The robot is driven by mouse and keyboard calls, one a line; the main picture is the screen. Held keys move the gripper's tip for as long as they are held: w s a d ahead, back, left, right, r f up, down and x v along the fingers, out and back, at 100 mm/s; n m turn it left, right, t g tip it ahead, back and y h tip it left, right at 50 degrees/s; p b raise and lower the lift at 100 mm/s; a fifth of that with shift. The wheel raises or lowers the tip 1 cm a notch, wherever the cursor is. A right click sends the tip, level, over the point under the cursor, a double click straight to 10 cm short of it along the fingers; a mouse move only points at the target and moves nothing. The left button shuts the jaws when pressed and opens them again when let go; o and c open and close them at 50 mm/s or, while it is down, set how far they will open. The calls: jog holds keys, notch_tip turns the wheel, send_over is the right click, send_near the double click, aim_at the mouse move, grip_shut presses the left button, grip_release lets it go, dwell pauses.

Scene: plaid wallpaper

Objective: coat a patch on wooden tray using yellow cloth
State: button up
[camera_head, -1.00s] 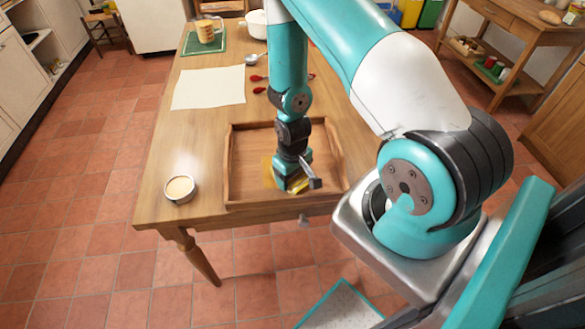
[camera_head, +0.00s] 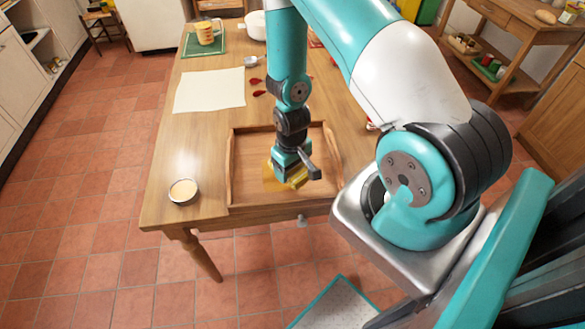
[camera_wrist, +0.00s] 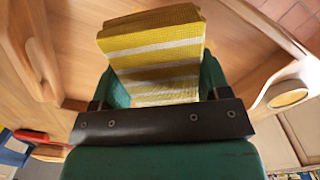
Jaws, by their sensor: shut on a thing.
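The wooden tray (camera_head: 232,172) lies near the front edge of the table, with raised sides. My gripper (camera_head: 293,178) is over the tray's front part, shut on the yellow cloth (camera_head: 297,183). In the wrist view the folded yellow cloth (camera_wrist: 155,55) with white stripes sits between the green fingers. A yellowish patch (camera_head: 268,178) shows on the tray floor to the left of the gripper. My arm hides part of the tray. I cannot tell whether the cloth touches the tray floor.
A small bowl of pale cream stuff (camera_head: 183,191) stands left of the tray. A cream sheet (camera_head: 209,91) lies behind it. Red-ended utensils (camera_head: 257,93) lie behind the tray.

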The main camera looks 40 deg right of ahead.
jog(key=shift+r, duration=0.25)
notch_tip(320, 180, up, 3)
jog(key=shift+r+p, duration=0.1)
jog(key=shift+p, duration=1.1)
jog(key=shift+w, duration=0.1)
